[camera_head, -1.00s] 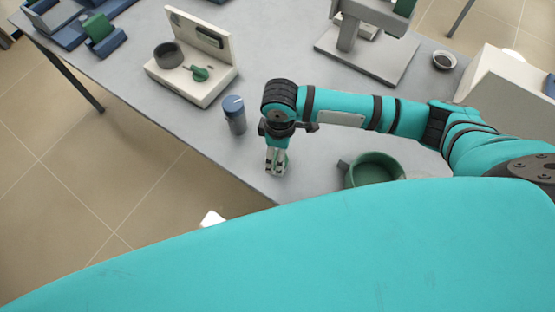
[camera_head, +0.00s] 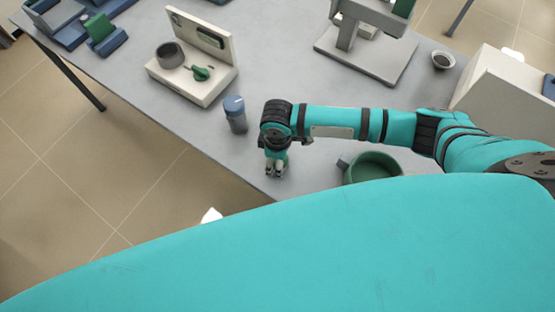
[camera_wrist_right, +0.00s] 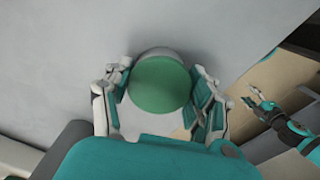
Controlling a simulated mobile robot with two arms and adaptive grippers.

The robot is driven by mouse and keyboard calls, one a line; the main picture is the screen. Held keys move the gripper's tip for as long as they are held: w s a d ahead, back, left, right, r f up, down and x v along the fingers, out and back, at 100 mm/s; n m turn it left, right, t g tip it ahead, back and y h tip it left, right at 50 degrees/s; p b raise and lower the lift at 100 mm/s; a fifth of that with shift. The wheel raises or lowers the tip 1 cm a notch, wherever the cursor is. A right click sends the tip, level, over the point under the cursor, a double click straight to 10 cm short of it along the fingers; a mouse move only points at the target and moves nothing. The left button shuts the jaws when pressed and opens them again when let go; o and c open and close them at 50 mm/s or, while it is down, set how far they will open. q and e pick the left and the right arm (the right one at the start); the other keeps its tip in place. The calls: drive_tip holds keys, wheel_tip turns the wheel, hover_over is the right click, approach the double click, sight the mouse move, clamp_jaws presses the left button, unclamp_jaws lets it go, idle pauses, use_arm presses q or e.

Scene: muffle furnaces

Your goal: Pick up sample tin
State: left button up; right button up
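The sample tin (camera_wrist_right: 160,84), a round tin with a green top and pale sides, stands on the grey table near its front edge. My right gripper (camera_head: 276,172) is lowered over it from above and hides nearly all of it in the head view. In the right wrist view, the fingers of my right gripper (camera_wrist_right: 160,95) stand on both sides of the tin, open, close to its sides; contact is not clear. My left gripper (camera_wrist_right: 258,103) shows at the right of the right wrist view, away from the tin, with its fingers apart.
A blue-grey bottle (camera_head: 235,114) stands just left of my right gripper. A green bowl (camera_head: 373,168) lies to its right. A cream device (camera_head: 190,60) stands behind the bottle. The front table edge is very near; bare table lies behind my right arm.

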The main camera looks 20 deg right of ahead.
drive_tip(key=c, duration=0.6)
drive_tip(key=shift+r, duration=0.1)
